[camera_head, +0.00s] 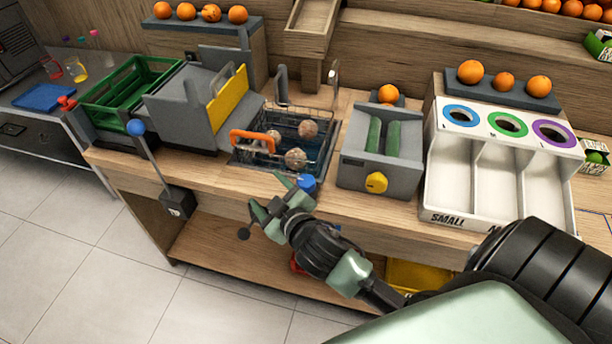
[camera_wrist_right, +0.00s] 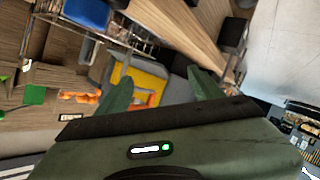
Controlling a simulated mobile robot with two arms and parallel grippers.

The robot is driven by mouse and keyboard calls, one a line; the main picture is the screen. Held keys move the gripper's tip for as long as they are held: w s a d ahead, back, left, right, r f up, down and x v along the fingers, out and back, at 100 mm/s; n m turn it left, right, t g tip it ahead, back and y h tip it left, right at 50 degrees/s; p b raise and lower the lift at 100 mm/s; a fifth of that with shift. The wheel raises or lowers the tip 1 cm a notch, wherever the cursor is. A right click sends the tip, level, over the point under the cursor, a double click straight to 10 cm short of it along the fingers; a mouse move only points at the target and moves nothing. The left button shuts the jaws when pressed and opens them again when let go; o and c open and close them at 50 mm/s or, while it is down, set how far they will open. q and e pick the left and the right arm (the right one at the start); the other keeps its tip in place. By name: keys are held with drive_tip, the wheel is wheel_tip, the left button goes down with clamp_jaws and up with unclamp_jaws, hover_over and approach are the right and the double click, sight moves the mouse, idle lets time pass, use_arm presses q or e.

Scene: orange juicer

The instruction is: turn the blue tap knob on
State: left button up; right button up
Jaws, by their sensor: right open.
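My right gripper (camera_head: 268,198) is open and empty, in front of the counter edge and just left of the knob. Its two green fingers (camera_wrist_right: 160,82) point away from the wrist with a gap between them, and the knob is outside that gap. My left gripper is not in view.
The wire basket (camera_head: 266,143) with an orange handle holds several round things in the sink. A blue-ball lever (camera_head: 136,127) stands in front at the left. A grey machine with a yellow knob (camera_head: 376,182) is at the right. Floor in front is clear.

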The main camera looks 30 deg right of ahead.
drive_tip(key=w+a+r+n+t+y, duration=0.2)
drive_tip(key=w+a+r+n+y, duration=0.1)
drive_tip(key=r, duration=0.3)
drive_tip(key=w+a+r+n+t+y, duration=0.2)
drive_tip(key=a+r+n+t, duration=0.1)
drive_tip(key=r, duration=0.3)
drive_tip(key=a+r+n+g+y, duration=0.4)
drive_tip(key=a+r+n+y, duration=0.2)
drive_tip(key=a+n+y, duration=0.5)
drive_tip(key=n+g+h, duration=1.2)
drive_tip(key=g+h, duration=0.3)
hover_over(306, 180)
wheel_tip(306, 180, down, 14)
drive_tip(key=shift+a+r+p, duration=0.1)
drive_tip(key=shift+r+p, duration=0.15)
drive_tip(key=shift+p, duration=0.1)
drive_tip(key=shift+s+f, duration=0.1)
drive_tip(key=shift+f, duration=0.25)
wheel_tip(306, 180, down, 7)
drive_tip(key=shift+r+p, duration=0.1)
drive_tip(key=shift+p, duration=0.8)
